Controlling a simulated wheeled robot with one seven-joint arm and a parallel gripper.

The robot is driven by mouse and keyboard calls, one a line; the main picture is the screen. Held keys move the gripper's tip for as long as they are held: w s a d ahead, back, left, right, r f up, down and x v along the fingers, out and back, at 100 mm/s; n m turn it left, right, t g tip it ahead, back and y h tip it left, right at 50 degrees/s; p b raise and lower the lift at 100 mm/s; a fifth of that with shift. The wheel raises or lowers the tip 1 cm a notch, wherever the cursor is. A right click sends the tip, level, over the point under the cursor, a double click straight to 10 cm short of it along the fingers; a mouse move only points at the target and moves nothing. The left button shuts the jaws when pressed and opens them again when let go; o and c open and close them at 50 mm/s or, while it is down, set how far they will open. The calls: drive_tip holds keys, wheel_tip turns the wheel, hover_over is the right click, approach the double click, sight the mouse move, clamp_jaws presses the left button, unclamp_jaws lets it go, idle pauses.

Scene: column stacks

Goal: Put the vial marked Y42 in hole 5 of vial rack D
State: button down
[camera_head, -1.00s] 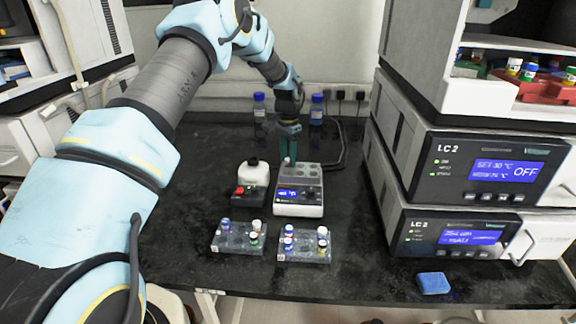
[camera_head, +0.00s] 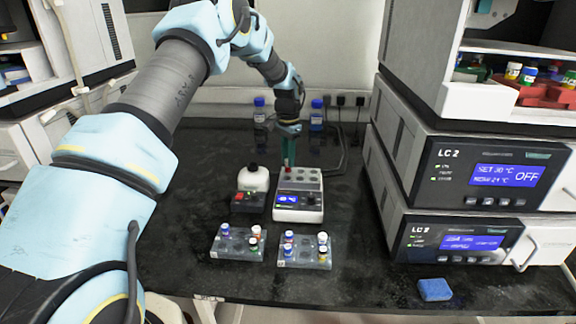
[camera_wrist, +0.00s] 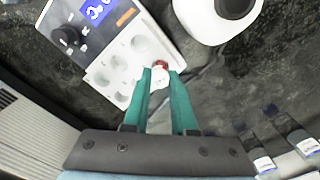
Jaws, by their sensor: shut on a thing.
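My gripper (camera_head: 288,163) has its green fingers shut on a vial with a red-and-white top (camera_wrist: 160,72). It points down at the back of the white heater block (camera_head: 299,207), over the grey holed top. In the wrist view the vial is at the edge of that holed plate, and I cannot tell whether it sits in a hole. Its marking is not readable. Two clear racks stand in front: a left rack (camera_head: 236,254) and a right rack (camera_head: 304,262), each with several capped vials. Their letters and hole numbers are too small to read.
A white bottle-shaped device (camera_head: 254,178) with a dark front stands left of the heater block. Blue-capped bottles (camera_head: 316,117) stand at the back. LC 2 units (camera_head: 480,180) fill the right side. A blue sponge (camera_head: 434,290) lies at front right. The bench is clear around the racks.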

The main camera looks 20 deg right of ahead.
drive_tip(key=r, duration=0.2)
drive_tip(key=r+b, duration=0.1)
drive_tip(key=r, duration=0.2)
drive_tip(key=r+b, duration=0.1)
drive_tip(key=r, duration=0.1)
drive_tip(key=shift+s+d+r, duration=0.1)
drive_tip(key=shift+s+r, duration=0.3)
drive_tip(key=shift+s+a+f+n+p, duration=0.2)
drive_tip(key=shift+s+a+f+n, duration=1.3)
drive_tip(key=shift+s, duration=2.6)
drive_tip(key=shift+s+a+f+n+p, duration=0.25)
drive_tip(key=shift+s+a+f+n, duration=0.4)
drive_tip(key=shift+s+f, duration=2.6)
drive_tip(key=shift+s+a+f+n+p, duration=0.2)
drive_tip(key=shift+s+a+f+n, duration=0.8)
drive_tip(key=shift+s, duration=4)
drive_tip(key=shift+a+f, duration=0.2)
drive_tip(key=shift+f, duration=0.6)
drive_tip(key=shift+f+b, duration=0.3)
drive_tip(key=shift+b, duration=0.15)
drive_tip(key=shift+c, duration=1.9)
unclamp_jaws()
